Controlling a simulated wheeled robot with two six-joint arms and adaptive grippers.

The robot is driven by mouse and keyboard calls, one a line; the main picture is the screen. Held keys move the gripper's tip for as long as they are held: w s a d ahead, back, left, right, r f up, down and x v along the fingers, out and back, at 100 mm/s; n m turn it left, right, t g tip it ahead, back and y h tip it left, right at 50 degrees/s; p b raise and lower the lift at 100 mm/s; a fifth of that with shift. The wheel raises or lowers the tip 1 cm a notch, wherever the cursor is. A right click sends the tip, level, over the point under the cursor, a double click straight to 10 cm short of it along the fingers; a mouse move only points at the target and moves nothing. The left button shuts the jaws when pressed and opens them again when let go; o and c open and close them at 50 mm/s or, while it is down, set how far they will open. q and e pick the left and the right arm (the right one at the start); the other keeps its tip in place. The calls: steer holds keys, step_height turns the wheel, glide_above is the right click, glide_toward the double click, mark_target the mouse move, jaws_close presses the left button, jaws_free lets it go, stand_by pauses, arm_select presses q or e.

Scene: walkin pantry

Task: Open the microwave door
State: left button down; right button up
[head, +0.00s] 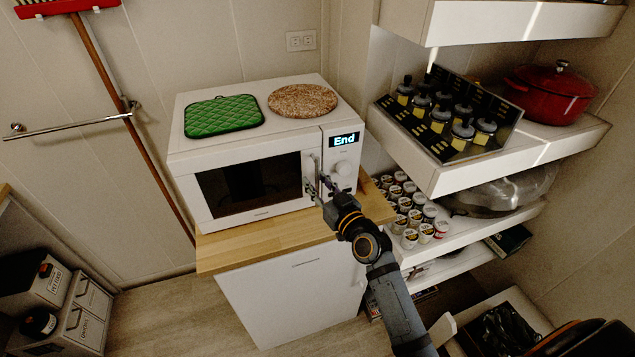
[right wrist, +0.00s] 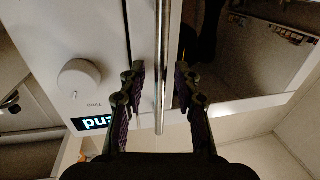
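The white microwave (head: 255,205) stands on a wood-topped cabinet, its dark-windowed door (head: 248,185) shut. Its display reads "End" and shows beside the dial in the right wrist view. The upright metal door handle (head: 311,170) is at the door's right edge; it also shows in the right wrist view (right wrist: 161,60). My right gripper (head: 326,182) is at the handle's lower part. In the right wrist view my right gripper (right wrist: 157,82) is open, with the handle between its fingers and a gap on both sides. My left gripper is not in view.
A green pot holder (head: 224,115) and a round cork mat (head: 302,100) lie on the microwave. Shelves with jars, cans and a red pot (head: 550,92) stand close on the right. The wooden counter (head: 265,239) has a bare strip in front. Floor is free left of the cabinet.

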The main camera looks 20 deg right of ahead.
jaws_close()
steer(key=shift+a+f, duration=0.1)
stand_by(0.6)
